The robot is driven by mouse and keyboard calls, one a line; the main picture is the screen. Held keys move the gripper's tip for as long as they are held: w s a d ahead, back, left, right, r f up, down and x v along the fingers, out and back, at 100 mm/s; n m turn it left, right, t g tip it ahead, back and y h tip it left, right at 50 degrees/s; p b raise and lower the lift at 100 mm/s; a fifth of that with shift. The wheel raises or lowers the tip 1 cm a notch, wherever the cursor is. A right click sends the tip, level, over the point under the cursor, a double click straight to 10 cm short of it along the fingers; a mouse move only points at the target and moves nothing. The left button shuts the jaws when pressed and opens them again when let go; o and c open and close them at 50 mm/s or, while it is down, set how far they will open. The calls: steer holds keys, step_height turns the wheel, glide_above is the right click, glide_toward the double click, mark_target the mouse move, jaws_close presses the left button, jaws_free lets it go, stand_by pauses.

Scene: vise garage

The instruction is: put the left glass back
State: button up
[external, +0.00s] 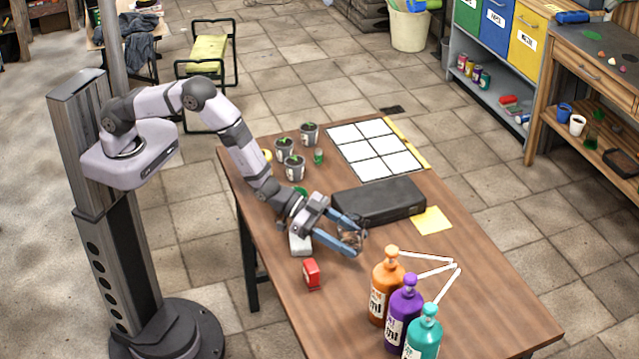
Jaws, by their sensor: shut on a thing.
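My gripper (353,239) is over the middle of the wooden table, in front of the black case. Its two blue fingers are shut on a small glass (349,238), which looks clear with a brownish tint. The fingers cover part of the glass. I cannot tell whether its base touches the table or hangs just above it. No second glass like it can be made out clearly on the table.
The black case (378,201) lies right behind my gripper. Orange (386,287), purple (404,312) and teal (423,335) bottles stand at the front right beside white folding strips (430,269). A red item (311,274) stands front left. Potted seedlings (294,168) and a white grid (373,149) are farther back.

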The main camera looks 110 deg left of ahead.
steer(key=shift+f+p, duration=0.5)
steer(key=shift+f, duration=1.45)
steer(key=shift+f, duration=0.2)
steer(key=o, duration=1.4)
steer(key=shift+c, duration=0.2)
steer(key=shift+r, duration=0.15)
steer(key=shift+b+v, duration=1.05)
steer(key=shift+v, duration=5)
